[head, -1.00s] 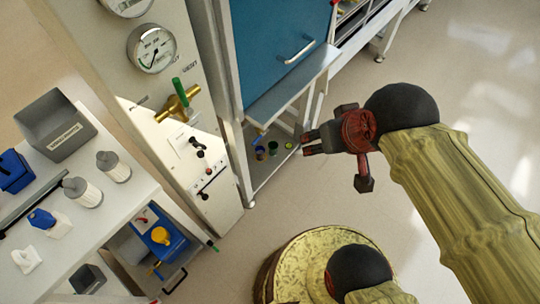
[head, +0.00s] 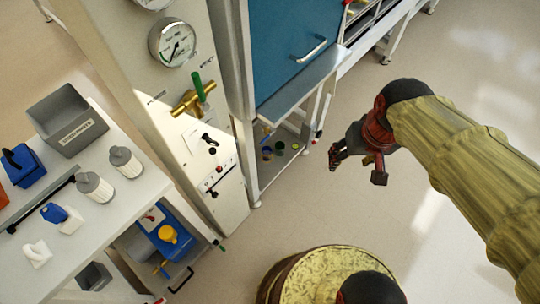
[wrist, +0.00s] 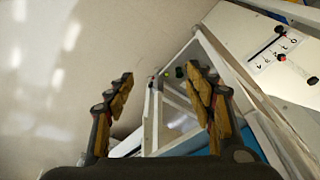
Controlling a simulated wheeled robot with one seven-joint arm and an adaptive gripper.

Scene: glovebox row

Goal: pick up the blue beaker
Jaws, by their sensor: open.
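Several small cups stand close together on the low shelf under the blue-fronted cabinet in the head view. One dark bluish cup (head: 267,153) looks like the blue beaker, but it is too small to be sure. A greenish cup (head: 280,146) stands just right of it. My gripper (head: 333,159) is right of the shelf, apart from the cups, over bare floor. In the wrist view my gripper (wrist: 163,88) has its fingers wide apart with nothing between them. Tiny dark and green items show beyond the fingers there; I cannot tell which is the beaker.
A metal ledge (head: 300,88) and frame legs enclose the shelf from above and at its sides. A tall panel with a gauge (head: 172,42) stands left of it. The floor (head: 400,205) at right is clear.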

